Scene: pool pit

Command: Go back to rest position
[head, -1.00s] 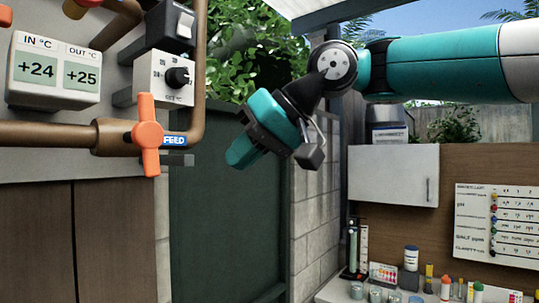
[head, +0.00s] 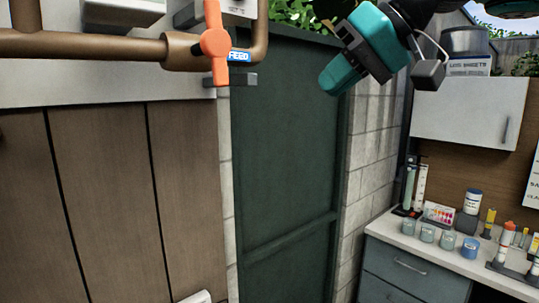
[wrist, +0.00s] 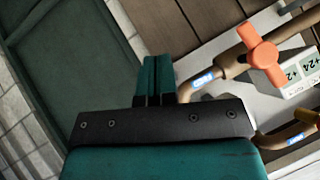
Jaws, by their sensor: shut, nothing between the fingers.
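My gripper (head: 335,80) hangs in the upper middle of the head view, in front of the dark green door. Its teal fingers are together with nothing between them. The wrist view shows the two shut fingers (wrist: 154,72) side by side. They are apart from the orange valve handle (head: 215,42) on the copper pipe, which lies to the left in the head view. In the wrist view the orange handle (wrist: 262,46) is at the upper right. Most of my arm is cut off by the top edge of the head view.
The dark green door (head: 290,150) and a block wall (head: 375,150) stand behind. A brown panelled cabinet (head: 110,200) is on the left. At right, a counter (head: 440,262) holds jars and bottles under a white wall cabinet (head: 468,112).

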